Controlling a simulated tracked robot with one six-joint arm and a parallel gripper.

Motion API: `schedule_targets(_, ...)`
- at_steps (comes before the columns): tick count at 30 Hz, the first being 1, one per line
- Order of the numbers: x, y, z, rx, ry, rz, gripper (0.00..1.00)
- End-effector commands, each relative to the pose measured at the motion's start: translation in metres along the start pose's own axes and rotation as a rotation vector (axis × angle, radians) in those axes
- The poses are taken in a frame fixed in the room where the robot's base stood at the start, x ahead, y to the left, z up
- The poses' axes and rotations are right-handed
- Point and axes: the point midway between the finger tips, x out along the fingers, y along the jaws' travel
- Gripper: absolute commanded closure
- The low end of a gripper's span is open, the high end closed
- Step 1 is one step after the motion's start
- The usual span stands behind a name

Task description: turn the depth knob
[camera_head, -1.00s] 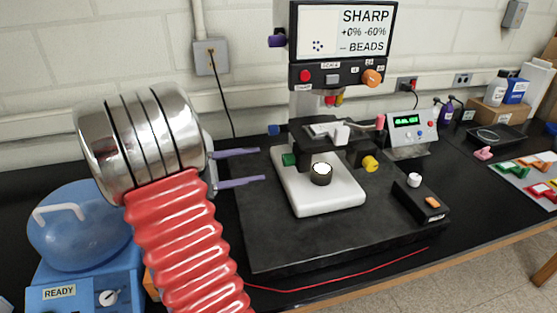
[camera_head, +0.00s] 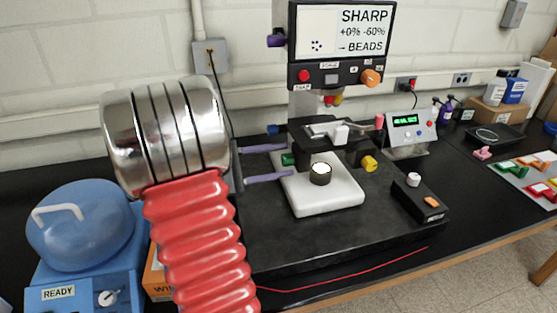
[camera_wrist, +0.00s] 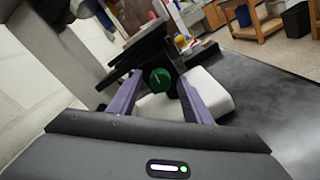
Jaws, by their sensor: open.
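The microscope-like stand has a green knob (camera_head: 287,159) on its left side, a yellow knob (camera_head: 369,163) on its right and a blue knob (camera_head: 273,130) at its back left. No depth label is readable on them. My gripper (camera_head: 289,163) is open and empty, with its two purple fingers pointing right at the green knob. In the wrist view, the green knob (camera_wrist: 160,79) with a white mark shows between the fingertips of my gripper (camera_wrist: 161,80). I cannot tell whether the tips reach around it; no contact is visible.
The stand's white base (camera_head: 338,196) sits on a dark slab (camera_head: 300,235). A screen (camera_head: 340,32) rises above it. A blue lidded machine (camera_head: 80,235) stands left of my arm. A small control box (camera_head: 420,198) is at right, and a red cable (camera_head: 345,280) runs along the front.

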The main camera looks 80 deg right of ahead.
Motion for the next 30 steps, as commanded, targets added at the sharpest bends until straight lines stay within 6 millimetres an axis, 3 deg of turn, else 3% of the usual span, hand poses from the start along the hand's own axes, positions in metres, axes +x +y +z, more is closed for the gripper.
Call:
schedule_targets(8, 0.0009, 0.0, 0.0, 0.0, 0.0, -0.001, 0.56)
schedule_targets(25, 0.0011, 0.0001, 0.0001, 0.001, 0.0, -0.001, 0.96)
schedule_targets(30, 0.0022, 0.0021, -0.0005, 0.002, 0.0, 0.001, 0.96)
